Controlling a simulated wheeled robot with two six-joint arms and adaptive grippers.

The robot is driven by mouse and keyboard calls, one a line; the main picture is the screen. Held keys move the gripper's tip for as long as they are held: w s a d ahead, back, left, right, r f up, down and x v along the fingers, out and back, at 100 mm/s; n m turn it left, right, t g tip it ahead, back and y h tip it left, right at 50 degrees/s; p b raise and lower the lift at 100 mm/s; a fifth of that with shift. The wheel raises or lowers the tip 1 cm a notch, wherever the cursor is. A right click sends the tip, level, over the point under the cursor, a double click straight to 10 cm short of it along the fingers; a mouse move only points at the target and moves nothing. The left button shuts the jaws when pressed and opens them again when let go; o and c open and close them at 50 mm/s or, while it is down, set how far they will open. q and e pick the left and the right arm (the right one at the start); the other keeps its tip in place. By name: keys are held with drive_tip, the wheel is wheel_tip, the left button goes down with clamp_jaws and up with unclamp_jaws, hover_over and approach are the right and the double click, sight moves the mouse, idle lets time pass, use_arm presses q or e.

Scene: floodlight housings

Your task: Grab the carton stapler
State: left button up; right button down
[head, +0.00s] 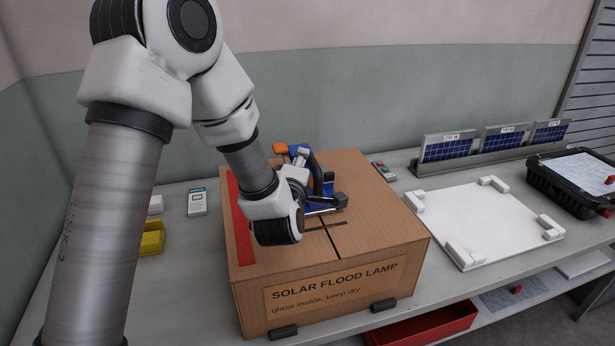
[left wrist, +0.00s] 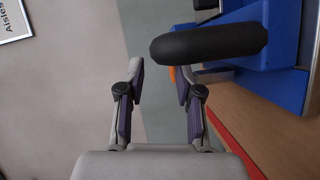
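The carton stapler (head: 328,188) is blue with a black handle and an orange part. It is on top of the closed cardboard carton (head: 350,245), partly hidden by my left arm. My left gripper (head: 338,202) is low over the carton, close beside the stapler. In the left wrist view my left gripper (left wrist: 160,80) is open, with nothing between its fingers. The stapler's black handle (left wrist: 208,42) lies just beyond the fingertips, mostly toward the right finger. Its blue body (left wrist: 285,90) is at the right. My right gripper is not in view.
A white fixture plate (head: 480,225) with corner blocks is right of the carton. Solar panels (head: 447,147) stand in a rack behind it, and a black case (head: 570,185) is far right. A yellow bin (head: 152,238) is at left. A red tray (head: 425,325) is below.

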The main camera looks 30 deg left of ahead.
use_arm(q)
drive_tip(key=p+x, duration=0.1)
drive_tip(key=x, duration=0.3)
drive_tip(key=shift+d, duration=0.1)
drive_tip(key=shift+w+a+f, duration=0.2)
drive_tip(key=shift+w+f, duration=0.05)
drive_tip(key=shift+w, duration=0.15)
drive_tip(key=shift+s+d+r, duration=0.1)
drive_tip(key=shift+s+r, duration=0.05)
drive_tip(key=shift+s, duration=0.05)
clamp_jaws()
drive_tip(key=shift+w, duration=0.15)
